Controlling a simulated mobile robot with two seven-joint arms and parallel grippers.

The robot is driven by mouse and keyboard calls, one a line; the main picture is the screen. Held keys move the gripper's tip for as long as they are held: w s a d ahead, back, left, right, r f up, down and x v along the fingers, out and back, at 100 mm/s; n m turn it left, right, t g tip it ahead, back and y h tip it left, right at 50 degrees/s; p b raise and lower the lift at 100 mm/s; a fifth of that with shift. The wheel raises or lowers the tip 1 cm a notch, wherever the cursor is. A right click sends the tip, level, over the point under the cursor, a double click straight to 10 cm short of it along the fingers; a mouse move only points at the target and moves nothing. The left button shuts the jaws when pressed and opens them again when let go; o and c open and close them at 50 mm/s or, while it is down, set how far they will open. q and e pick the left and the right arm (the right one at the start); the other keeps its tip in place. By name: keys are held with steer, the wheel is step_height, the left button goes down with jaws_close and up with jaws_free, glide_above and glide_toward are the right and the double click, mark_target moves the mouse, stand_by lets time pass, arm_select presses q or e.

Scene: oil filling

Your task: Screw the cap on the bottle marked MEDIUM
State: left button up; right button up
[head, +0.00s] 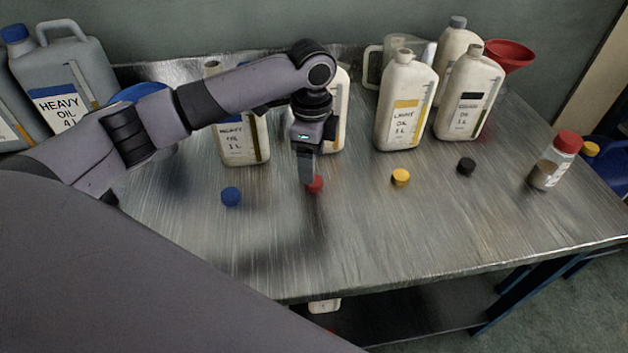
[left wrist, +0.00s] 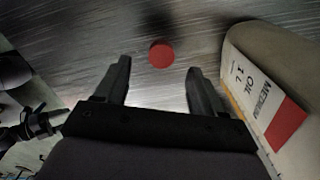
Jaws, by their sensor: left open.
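The bottle marked MEDIUM (head: 340,118) is cream with a red label. It stands on the table behind my left gripper, which hides much of it and its top in the head view. In the left wrist view, the bottle (left wrist: 240,62) is at the right, its MEDIUM OIL label readable. The red cap (head: 316,186) lies on the table in front of it; it also shows in the left wrist view (left wrist: 161,55). My left gripper (head: 306,181) points down at the red cap, open, with the cap between the fingertip lines (left wrist: 159,66). My right gripper is not in view.
Blue (head: 231,196), yellow (head: 401,177) and black (head: 466,167) caps lie along the table. A blue-label bottle (head: 256,150), LIGHT OIL bottle (head: 384,128) and black-label bottle (head: 446,125) stand behind them. A red-lidded jar (head: 562,158) is at right. The table front (head: 400,235) is clear.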

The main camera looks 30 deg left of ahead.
arm_select(q)
steer(key=f, duration=0.5)
steer(key=shift+w+d+f, duration=0.15)
steer(key=shift+w+d, duration=0.05)
steer(key=shift+d, duration=0.05)
steer(key=c, duration=1.1)
